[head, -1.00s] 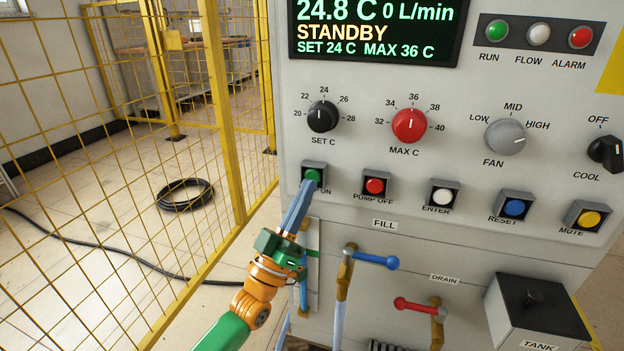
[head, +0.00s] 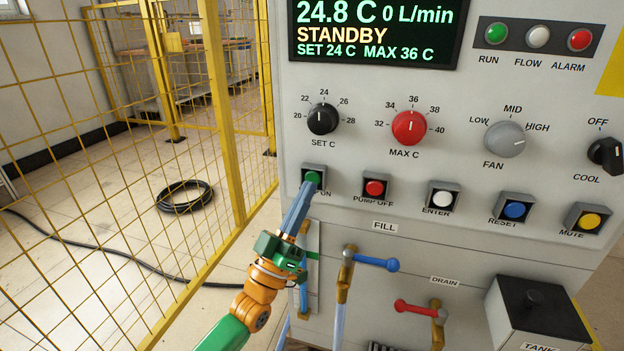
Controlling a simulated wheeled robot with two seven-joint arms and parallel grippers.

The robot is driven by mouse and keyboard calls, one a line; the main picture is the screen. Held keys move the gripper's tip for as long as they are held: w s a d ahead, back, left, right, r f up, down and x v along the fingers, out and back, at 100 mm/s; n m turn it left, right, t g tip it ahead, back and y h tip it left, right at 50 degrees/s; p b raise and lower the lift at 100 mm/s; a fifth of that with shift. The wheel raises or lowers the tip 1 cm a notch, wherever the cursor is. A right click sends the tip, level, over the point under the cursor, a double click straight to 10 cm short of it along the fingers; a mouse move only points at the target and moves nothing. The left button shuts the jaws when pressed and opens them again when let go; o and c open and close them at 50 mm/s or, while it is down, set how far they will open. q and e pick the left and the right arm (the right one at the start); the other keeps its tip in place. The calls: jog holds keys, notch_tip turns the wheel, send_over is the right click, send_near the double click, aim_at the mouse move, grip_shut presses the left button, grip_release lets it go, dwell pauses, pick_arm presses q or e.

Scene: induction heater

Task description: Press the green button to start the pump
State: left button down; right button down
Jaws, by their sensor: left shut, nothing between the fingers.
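The green button (head: 312,177) sits in a square dark frame at the left end of the button row on the grey panel. Its label is partly covered, with "ON" showing. My left gripper (head: 307,188) is shut and empty, its blue fingertips at the lower edge of the green button. I cannot tell whether they touch it. The display (head: 375,30) reads STANDBY, 24.8 C and 0 L/min. My right gripper is not in view.
A red button (head: 375,188) is just right of the green one, then white, blue and yellow buttons. Below are a blue-handled valve (head: 375,261) and a red-handled valve (head: 418,308). A yellow mesh fence (head: 226,110) stands to the left.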

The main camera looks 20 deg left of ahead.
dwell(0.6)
pick_arm(q)
jog(key=shift+w+b, duration=0.35)
jog(key=shift+w, duration=0.05)
jog(key=shift+w+b, duration=0.45)
jog(key=shift+b, duration=0.05)
dwell(0.6)
jog(key=shift+r, duration=0.1)
jog(key=shift+s+p, duration=0.85)
